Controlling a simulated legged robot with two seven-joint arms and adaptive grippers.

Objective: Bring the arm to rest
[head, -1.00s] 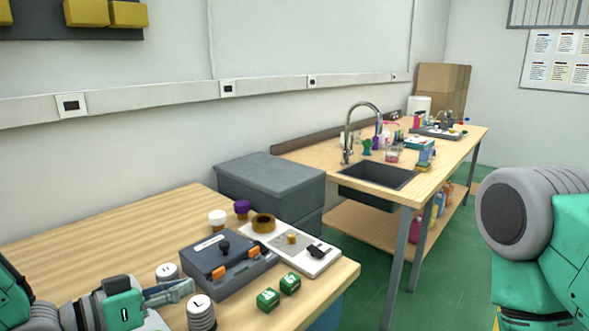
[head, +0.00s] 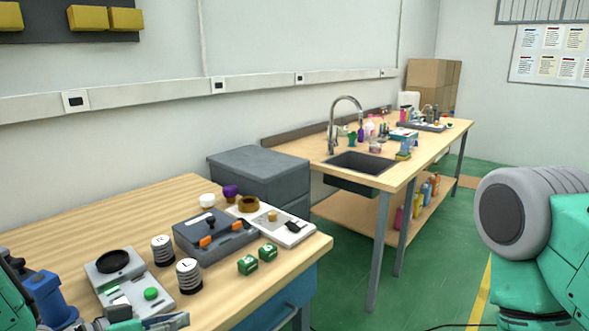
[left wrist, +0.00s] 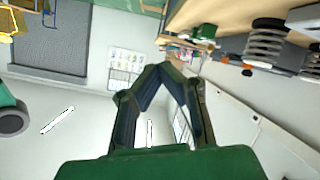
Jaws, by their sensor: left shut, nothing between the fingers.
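My left gripper (head: 178,320) shows at the bottom left of the head view, mostly cut off by the frame edge, low by the near edge of the wooden table (head: 120,205). In the left wrist view its two dark fingers (left wrist: 163,68) lean together and meet at the tips, with nothing between them. A green and grey arm link of mine fills the right side of the head view. My right gripper is out of the picture.
Near the left gripper stand a grey device with a green button (head: 138,290), two ribbed weights (head: 188,276), a dark grey case (head: 212,240) and green cubes (head: 248,265). A sink counter (head: 400,178) stands beyond. Green floor (head: 440,270) is clear at right.

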